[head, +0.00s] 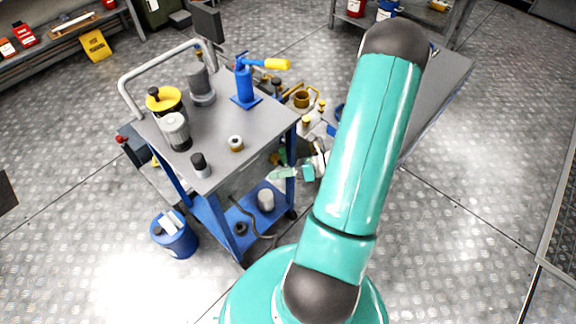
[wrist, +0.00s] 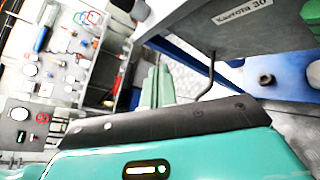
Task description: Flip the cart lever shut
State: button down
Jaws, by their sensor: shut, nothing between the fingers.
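The cart (head: 226,128) has a grey top and blue legs and stands left of my arm in the head view. A blue hand pump (head: 243,82) with a yellow lever handle (head: 277,64) stands upright at its far right corner; I cannot tell whether this is the cart lever. My gripper (head: 277,175) is low beside the cart's right side, below its top and partly hidden. In the wrist view its green fingers (wrist: 155,86) are together and hold nothing. A thin black bent rod or hose (wrist: 207,78) hangs from the cart, right of the fingers.
Canisters, including a yellow-topped one (head: 164,100), stand on the cart top. A blue bucket (head: 174,236) is on the floor at its left. A bench (head: 440,88) with brass fittings stands behind my arm.

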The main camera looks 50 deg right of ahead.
aim_at(284, 160)
jog(key=s+d+f+m+t+h, duration=0.35)
jog(key=f+m, duration=0.25)
jog(key=m, duration=0.2)
jog(key=s+d+f+m+t+h, duration=0.2)
jog(key=d+f+m+t+h, duration=0.25)
jog(key=f+m, duration=0.2)
jog(key=w+d+r, duration=0.1)
jog(key=w, duration=1)
jog(key=shift+g, duration=0.4)
jog(key=shift+d+r+m, duration=0.1)
jog(key=shift+d+m, duration=0.05)
jog(key=shift+m, duration=0.1)
jog(key=shift+d+r, duration=0.2)
jog(key=shift+d, duration=0.4)
jog(key=shift+a, duration=0.15)
